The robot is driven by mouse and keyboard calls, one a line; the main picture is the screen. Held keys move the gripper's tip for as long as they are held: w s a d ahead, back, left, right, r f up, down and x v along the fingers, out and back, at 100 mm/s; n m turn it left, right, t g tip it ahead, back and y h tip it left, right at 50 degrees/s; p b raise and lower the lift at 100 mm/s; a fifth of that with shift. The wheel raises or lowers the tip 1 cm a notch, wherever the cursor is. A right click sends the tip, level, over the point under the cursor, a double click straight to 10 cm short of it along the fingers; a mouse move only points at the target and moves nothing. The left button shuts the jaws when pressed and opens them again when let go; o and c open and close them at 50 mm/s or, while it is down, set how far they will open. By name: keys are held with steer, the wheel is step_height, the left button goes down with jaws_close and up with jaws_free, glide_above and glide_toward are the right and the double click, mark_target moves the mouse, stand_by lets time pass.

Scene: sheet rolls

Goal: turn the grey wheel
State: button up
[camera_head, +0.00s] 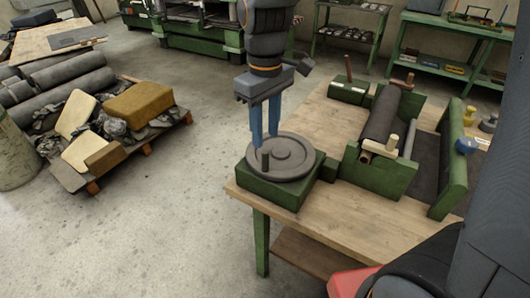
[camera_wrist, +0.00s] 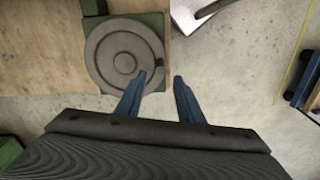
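The grey wheel (camera_head: 290,153) lies flat on a green block (camera_head: 288,191) at the near left corner of a wooden table. A dark upright peg (camera_head: 266,161) stands near the wheel's rim. In the wrist view the wheel (camera_wrist: 112,72) is left of centre, with the peg (camera_wrist: 159,61) at its right edge. My gripper (camera_head: 264,143) points down over the wheel's left side, its blue fingers apart and nothing between them. In the wrist view my gripper (camera_wrist: 160,75) has its fingertips near the peg, the left one overlapping the wheel's edge. I cannot tell the exact height above the wheel.
A dark roll (camera_head: 380,122) lies in a green frame right of the wheel. The wooden table top (camera_head: 345,215) is bare in front. A pallet (camera_head: 133,157) with foam blocks stands at left. Open concrete floor (camera_head: 150,230) lies left of the table. Green shelving stands at the back.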

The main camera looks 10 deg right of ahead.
mark_target(265, 153)
steer(key=shift+f+p, duration=0.6)
steer(key=shift+f, duration=3)
jaws_close()
steer(key=shift+a, duration=0.1)
